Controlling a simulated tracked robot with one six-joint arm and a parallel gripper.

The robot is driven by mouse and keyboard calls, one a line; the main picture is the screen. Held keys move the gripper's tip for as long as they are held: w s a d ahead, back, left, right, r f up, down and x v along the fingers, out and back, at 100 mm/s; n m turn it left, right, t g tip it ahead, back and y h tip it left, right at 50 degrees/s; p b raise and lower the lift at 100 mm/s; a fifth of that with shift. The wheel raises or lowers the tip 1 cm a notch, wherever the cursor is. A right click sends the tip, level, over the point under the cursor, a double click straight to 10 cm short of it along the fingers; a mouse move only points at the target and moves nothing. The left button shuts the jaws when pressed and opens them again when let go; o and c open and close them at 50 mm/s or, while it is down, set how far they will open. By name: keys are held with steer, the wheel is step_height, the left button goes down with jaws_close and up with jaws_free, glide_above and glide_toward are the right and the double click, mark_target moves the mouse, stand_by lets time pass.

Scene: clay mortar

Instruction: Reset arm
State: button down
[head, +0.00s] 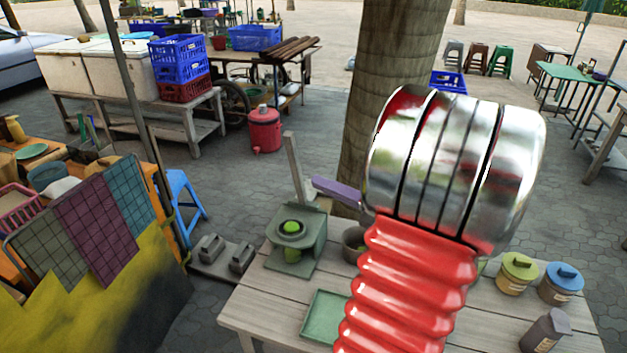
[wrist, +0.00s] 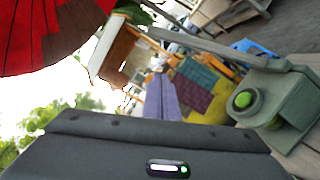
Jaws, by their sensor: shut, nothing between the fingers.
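My gripper shows as purple fingers (head: 318,184) left of my chrome and red arm in the head view. In the wrist view its purple fingers (wrist: 160,82) lie together, shut and empty. It is held in the air above the wooden table (head: 250,305), apart from the things on it. A grey-green press (head: 313,243) with a raised lever and a green round piece stands at the table's left; it also shows at the right of the wrist view (wrist: 290,102). A dark grey bowl, perhaps the clay mortar (head: 353,243), is partly hidden behind my arm.
A green tray (head: 322,316) lies at the table's front. Jars with a yellow-green lid (head: 519,275) and a blue lid (head: 561,284), and a dark bottle (head: 546,332), stand at the right. A tree trunk (head: 385,60) rises behind the table. A blue stool (head: 185,205) stands at the left.

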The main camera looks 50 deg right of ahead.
steer(key=shift+s, duration=0.45)
steer(key=shift+w, duration=0.1)
steer(key=w+a+f+n+g+y, duration=0.2)
steer(key=w+a+n+g+y, duration=0.15)
steer(key=a+n, duration=0.5)
steer(key=w+a+f+n+g+y, duration=0.1)
steer(key=w+a+n+g+y, duration=0.15)
steer(key=a+n+g, duration=0.6)
steer(key=s+a+f+n+g+h, duration=0.2)
steer(key=s+a+n, duration=0.1)
steer(key=a+n, duration=0.45)
steer(key=s+a+f+n+g+h, duration=0.1)
steer(key=s+a+f+n+g, duration=0.15)
steer(key=a+n, duration=0.55)
steer(key=a+r+n+t+h, duration=0.1)
steer(key=n, duration=0.4)
steer(key=r+n+t+h, duration=0.1)
steer(key=n+h, duration=0.1)
steer(key=n, duration=0.3)
steer(key=s+a+r+n+t+h, duration=0.1)
steer(key=r+n+h, duration=0.1)
steer(key=n, duration=0.3)
steer(key=shift+s+a+n, duration=0.1)
steer(key=shift+a+n, duration=0.25)
